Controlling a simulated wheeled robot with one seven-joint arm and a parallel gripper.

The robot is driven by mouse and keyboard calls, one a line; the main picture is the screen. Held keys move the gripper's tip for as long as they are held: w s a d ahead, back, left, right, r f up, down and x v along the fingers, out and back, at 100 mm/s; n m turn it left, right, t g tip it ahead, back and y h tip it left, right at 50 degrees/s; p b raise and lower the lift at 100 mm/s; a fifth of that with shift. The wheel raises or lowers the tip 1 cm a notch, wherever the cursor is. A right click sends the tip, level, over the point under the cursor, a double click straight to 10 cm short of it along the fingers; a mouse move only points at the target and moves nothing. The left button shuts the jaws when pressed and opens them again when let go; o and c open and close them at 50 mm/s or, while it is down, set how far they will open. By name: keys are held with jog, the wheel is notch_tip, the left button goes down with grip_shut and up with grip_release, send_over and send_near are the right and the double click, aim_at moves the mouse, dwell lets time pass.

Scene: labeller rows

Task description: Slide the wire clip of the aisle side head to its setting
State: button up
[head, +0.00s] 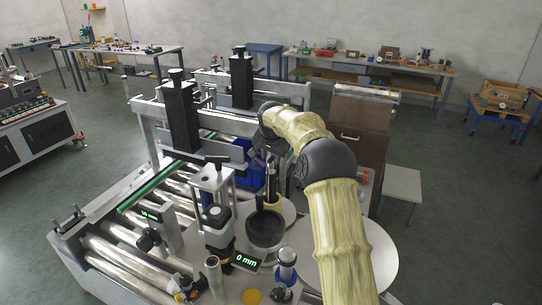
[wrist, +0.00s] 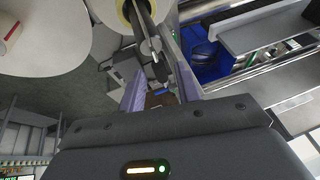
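The near labeller head (head: 222,222) stands at the front of the machine, with a black and white column and a display (head: 246,262) reading 0 mm. A second display (head: 150,215) by the rollers appears to read 10 mm. I cannot pick out the wire clip for certain; it is too small or hidden. My gripper (head: 258,160) hangs above the machine behind the near head, partly hidden by my arm. In the wrist view my gripper (wrist: 160,88) has its two lilac fingers apart with nothing held between them. A label roll with a dark rod (wrist: 145,25) shows beyond the fingertips.
Round white discs (head: 365,250) lie at the machine's right side. A roller conveyor (head: 125,250) runs along the left. A blue bin (head: 243,152) sits behind my gripper. A brown cabinet (head: 357,130) stands behind the discs. Open floor (head: 450,230) lies to the right.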

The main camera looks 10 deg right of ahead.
grip_shut()
jog(key=shift+r, duration=0.15)
notch_tip(320, 180, up, 5)
jog(key=p, duration=0.4)
jog(key=shift+r, duration=0.2)
jog(key=shift+o, duration=0.9)
grip_release()
